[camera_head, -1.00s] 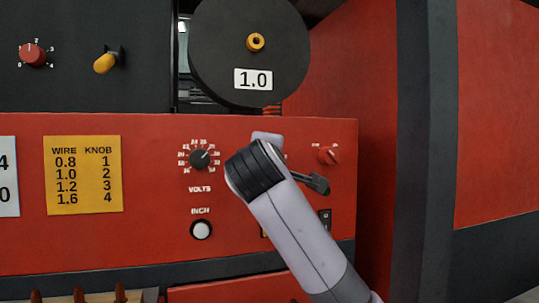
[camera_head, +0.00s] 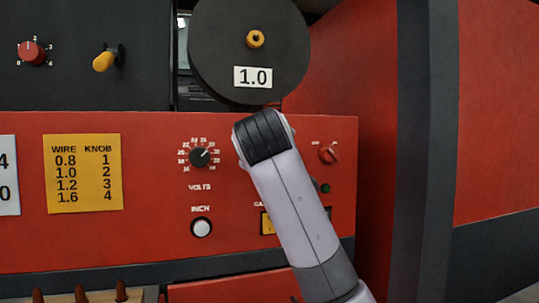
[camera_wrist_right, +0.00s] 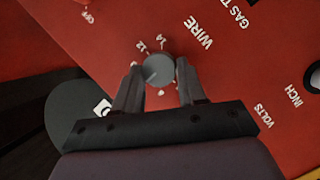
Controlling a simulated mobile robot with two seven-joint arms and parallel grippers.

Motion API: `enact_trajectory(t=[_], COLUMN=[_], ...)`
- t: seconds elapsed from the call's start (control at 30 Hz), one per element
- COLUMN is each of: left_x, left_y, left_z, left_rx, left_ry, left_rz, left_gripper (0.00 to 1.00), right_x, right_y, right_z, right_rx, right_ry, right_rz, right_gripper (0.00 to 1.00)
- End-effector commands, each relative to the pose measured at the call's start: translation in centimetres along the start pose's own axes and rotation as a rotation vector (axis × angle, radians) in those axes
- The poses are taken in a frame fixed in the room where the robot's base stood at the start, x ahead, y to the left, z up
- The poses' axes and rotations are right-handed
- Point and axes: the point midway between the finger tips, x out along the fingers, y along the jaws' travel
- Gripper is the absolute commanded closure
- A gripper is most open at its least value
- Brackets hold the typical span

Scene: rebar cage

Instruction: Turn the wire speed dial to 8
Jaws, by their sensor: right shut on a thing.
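The wire speed dial (camera_wrist_right: 158,68) is a round grey knob on the red panel, with the word WIRE beside it in the right wrist view. My right gripper (camera_wrist_right: 158,80) is shut on the dial, one finger on each side. The numbers 12 and 14 show at its upper edge. A pale pointer line shows on its face, but I cannot tell which number it marks; other numbers are hidden by the fingers. In the head view my right arm covers the dial. My left gripper is not in view.
Left of my arm are the volts dial (camera_head: 200,158) and the white inch button (camera_head: 201,228). A small red knob (camera_head: 329,153) is to the right. A dark wire spool (camera_head: 215,50) marked 1.0 hangs above. A yellow wire chart (camera_head: 84,195) is at left.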

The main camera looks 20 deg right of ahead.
Motion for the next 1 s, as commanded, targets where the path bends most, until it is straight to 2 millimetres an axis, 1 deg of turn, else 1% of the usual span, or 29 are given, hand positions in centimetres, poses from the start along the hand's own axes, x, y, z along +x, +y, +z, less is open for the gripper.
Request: enact_trajectory(t=[0.27,0.3,0.33,0.37,0.67,0.77,1.0], left_x=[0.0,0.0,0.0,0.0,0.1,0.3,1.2], left_y=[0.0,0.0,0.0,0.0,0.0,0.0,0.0], left_z=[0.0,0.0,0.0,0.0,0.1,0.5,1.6], left_rx=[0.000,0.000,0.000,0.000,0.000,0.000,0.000], left_ry=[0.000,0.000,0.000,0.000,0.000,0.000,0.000], left_rz=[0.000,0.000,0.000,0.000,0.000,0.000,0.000], left_gripper=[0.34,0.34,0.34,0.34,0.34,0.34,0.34], right_x=[0.1,0.1,0.1,0.1,-0.2,-1.1,-5.0], right_y=[-0.1,-0.1,-0.1,-0.1,-0.1,-0.1,-0.2], right_z=[0.1,0.1,0.1,0.1,0.0,0.0,0.1], right_rx=[-0.001,-0.001,-0.001,-0.001,-0.001,0.000,0.000], right_ry=[-0.003,-0.003,-0.003,-0.003,0.000,0.002,0.003], right_rz=[-0.002,-0.002,-0.002,-0.002,0.000,0.001,0.001], right_gripper=[0.90,0.46,0.37,0.34,0.34,0.34,0.34])
